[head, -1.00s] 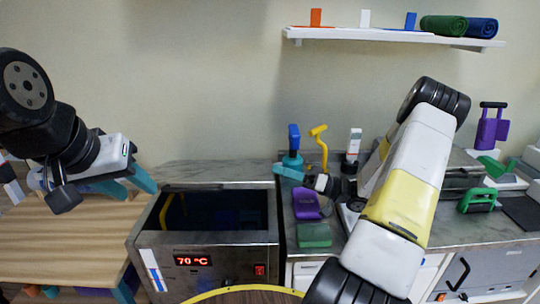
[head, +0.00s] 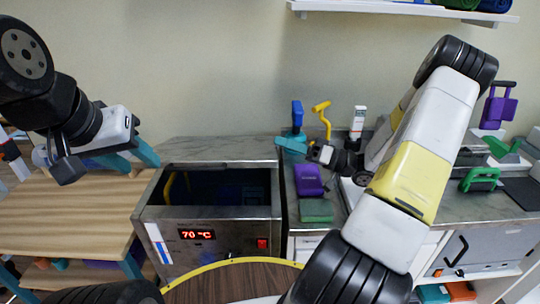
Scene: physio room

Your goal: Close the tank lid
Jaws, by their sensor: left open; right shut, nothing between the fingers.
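The steel tank (head: 205,213) stands left of centre with a red 70 °C display on its front. Its top is open and its dark inside shows, with a yellow bar at the inner left. My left gripper (head: 138,160) is open and empty, above the wooden table just left of the tank's rear corner. My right gripper (head: 288,145) is shut and empty, near the tank's rear right corner.
A blue-handled item (head: 297,116), a yellow hook-shaped item (head: 322,118) and a white bottle (head: 358,124) stand behind my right gripper. Purple (head: 308,180) and green (head: 316,210) blocks sit right of the tank. The wooden table (head: 65,220) at left looks mostly clear.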

